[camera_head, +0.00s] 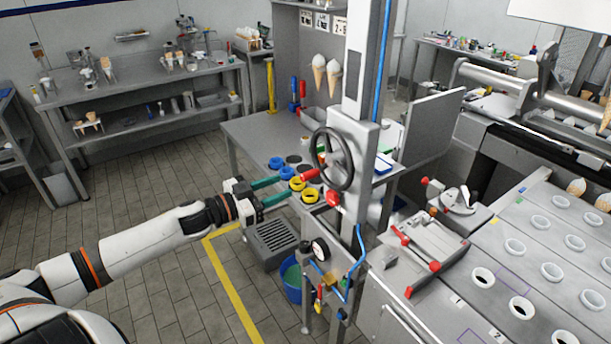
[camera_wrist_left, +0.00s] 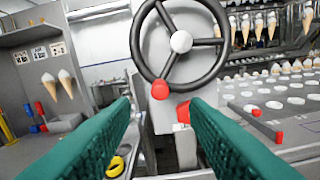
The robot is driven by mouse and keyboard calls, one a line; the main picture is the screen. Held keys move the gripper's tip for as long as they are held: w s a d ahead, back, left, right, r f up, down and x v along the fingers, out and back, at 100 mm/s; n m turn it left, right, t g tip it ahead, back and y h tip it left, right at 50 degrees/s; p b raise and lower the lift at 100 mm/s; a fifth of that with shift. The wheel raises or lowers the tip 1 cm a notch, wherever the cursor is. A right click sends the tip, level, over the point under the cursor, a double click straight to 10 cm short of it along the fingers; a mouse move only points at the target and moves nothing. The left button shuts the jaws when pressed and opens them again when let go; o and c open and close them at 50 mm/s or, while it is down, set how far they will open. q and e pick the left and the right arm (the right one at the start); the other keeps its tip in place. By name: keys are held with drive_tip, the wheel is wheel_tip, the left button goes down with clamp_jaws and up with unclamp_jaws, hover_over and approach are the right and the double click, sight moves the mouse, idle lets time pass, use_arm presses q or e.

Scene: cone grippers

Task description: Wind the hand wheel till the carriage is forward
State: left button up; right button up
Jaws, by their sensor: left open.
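The hand wheel (camera_head: 328,157) has a dark rim and spokes and stands on the grey column in the middle of the head view. Its red knob (camera_head: 310,174) points toward my left gripper. In the left wrist view the wheel (camera_wrist_left: 181,42) fills the upper middle, with a pale hub, and the red knob (camera_wrist_left: 160,90) hangs at the bottom of the rim. My left gripper (camera_head: 285,190) is open, its green fingers apart and short of the knob. In the wrist view the knob lies ahead, between the fingers (camera_wrist_left: 161,112). I cannot tell which part is the carriage. My right gripper is out of view.
Blue and yellow rings (camera_head: 303,191) lie on the grey bench beside the wheel. A red-handled fixture (camera_head: 425,250) and a plate with several round cups (camera_head: 515,247) are at the right. A blue bucket (camera_head: 292,282) stands below. Tiled floor at left is clear.

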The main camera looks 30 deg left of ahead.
sight(306, 177)
use_arm(q)
drive_tip(key=shift+p+x, duration=1.1)
drive_tip(key=shift+x, duration=3.2)
drive_tip(key=shift+c, duration=0.4)
clamp_jaws()
